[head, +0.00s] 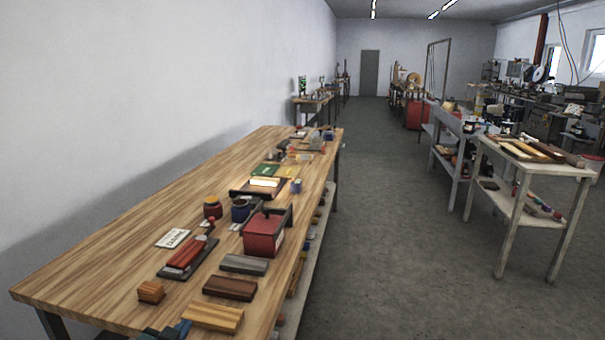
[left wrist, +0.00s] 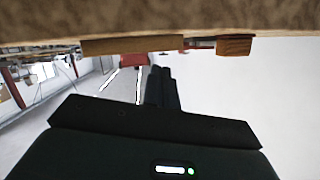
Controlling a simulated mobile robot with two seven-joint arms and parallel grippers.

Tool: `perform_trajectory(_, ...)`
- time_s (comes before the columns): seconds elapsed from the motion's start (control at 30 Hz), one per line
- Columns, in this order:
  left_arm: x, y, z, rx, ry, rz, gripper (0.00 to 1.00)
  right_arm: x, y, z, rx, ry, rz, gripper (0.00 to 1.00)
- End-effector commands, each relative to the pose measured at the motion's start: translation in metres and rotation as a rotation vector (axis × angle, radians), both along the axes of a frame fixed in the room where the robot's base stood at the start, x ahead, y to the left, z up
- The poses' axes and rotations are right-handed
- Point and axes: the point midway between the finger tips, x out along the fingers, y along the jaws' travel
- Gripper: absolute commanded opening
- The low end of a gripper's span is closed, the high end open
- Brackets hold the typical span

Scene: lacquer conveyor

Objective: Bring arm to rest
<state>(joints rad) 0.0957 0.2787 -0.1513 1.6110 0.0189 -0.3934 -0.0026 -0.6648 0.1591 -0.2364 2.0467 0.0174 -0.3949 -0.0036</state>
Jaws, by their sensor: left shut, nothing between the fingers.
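My left gripper (left wrist: 161,72) shows in the left wrist view as two dark fingers close together, shut with nothing between them. That view is upside down, with the wooden table at the top. The fingertips are apart from the blocks and the red box. The long wooden table (head: 110,270) fills the left of the head view. On it are a red box (head: 264,236), a yellow wood block (head: 212,317) and a small orange-brown block (head: 151,292).
Dark and grey blocks (head: 244,264), a black tray with a red piece (head: 184,256), a white card (head: 173,238) and jars (head: 212,208) crowd the table's near right part. The table's left side is bare. A grey bench (head: 535,160) stands right across open floor.

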Motion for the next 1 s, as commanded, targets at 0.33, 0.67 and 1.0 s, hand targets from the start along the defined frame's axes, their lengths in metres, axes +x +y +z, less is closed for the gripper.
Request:
perform_trajectory(0.33,-0.204,-0.094,-0.096,-0.167,0.268,-0.105,0.0,0.0,0.0,0.0,0.0,0.0,0.0,0.0)
perform_trajectory(0.67,-0.275,-0.118,-0.099,-0.241,0.357,-0.112,0.0,0.0,0.0,0.0,0.0,0.0,0.0,0.0)
perform_trajectory(1.0,-0.275,-0.118,-0.1,-0.241,0.357,-0.112,0.0,0.0,0.0,0.0,0.0,0.0,0.0,0.0)
